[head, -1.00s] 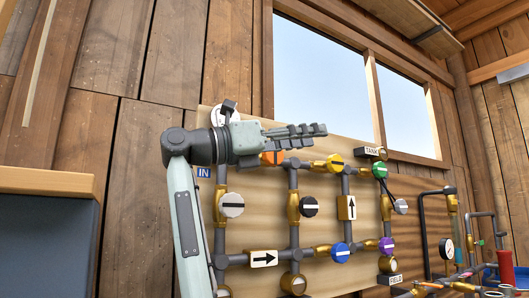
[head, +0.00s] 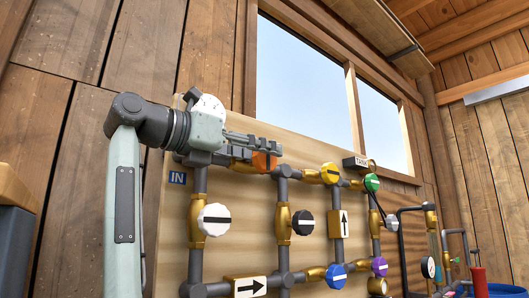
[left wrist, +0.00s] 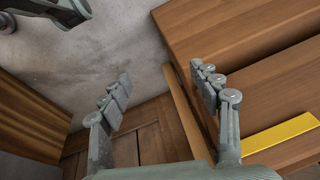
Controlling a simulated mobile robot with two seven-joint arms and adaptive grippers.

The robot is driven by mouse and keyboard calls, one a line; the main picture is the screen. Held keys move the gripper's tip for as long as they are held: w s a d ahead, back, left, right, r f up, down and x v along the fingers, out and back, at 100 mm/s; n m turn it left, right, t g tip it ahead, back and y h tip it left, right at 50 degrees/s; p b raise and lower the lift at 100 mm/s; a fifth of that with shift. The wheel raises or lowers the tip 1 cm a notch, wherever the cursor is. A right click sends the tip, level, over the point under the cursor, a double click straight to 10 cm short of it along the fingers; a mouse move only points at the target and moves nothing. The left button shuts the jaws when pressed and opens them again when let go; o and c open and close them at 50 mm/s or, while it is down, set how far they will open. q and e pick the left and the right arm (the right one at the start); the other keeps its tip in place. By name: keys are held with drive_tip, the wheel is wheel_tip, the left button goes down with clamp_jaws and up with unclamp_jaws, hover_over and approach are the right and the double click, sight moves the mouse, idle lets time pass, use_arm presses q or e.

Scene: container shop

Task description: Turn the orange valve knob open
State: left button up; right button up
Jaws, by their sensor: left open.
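The orange valve knob (head: 264,162) sits on the upper pipe of the board, near its left end, with a dark stripe on its face. My right gripper (head: 268,146) reaches in at the upper left of the head view, its fingers pointing right. The fingers lie at the top of the orange knob and cover part of it. I cannot tell whether they touch it or how far apart they are. My left gripper (left wrist: 168,90) shows in the left wrist view, open and empty, with its fingers wide apart, away from the board.
Other knobs crowd the pipes: white (head: 214,220), black (head: 303,222), yellow (head: 331,173), green (head: 371,182), blue (head: 336,275) and purple (head: 379,266). Wooden steps (left wrist: 275,50) lie right of my left gripper.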

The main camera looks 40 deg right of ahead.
drive_tip(key=shift+d, duration=0.6)
use_arm(q)
drive_tip(key=shift+w+f, duration=0.15)
drive_tip(key=shift+w, duration=0.1)
drive_tip(key=shift+w, duration=0.15)
use_arm(e)
clamp_jaws()
drive_tip(key=shift+w+f+b, duration=0.1)
drive_tip(key=shift+f+b, duration=0.05)
drive_tip(key=shift+b, duration=0.2)
drive_tip(key=h+b, duration=0.3)
drive_tip(key=h, duration=0.1)
drive_tip(key=shift+a+b, duration=0.15)
drive_tip(key=shift+b, duration=0.25)
drive_tip(key=shift+t, duration=0.4)
use_arm(q)
wheel_tip(320, 180, up, 10)
drive_tip(key=shift+s+a+r+t, duration=0.15)
drive_tip(key=shift+s+r+t, duration=0.15)
drive_tip(key=shift+s, duration=0.1)
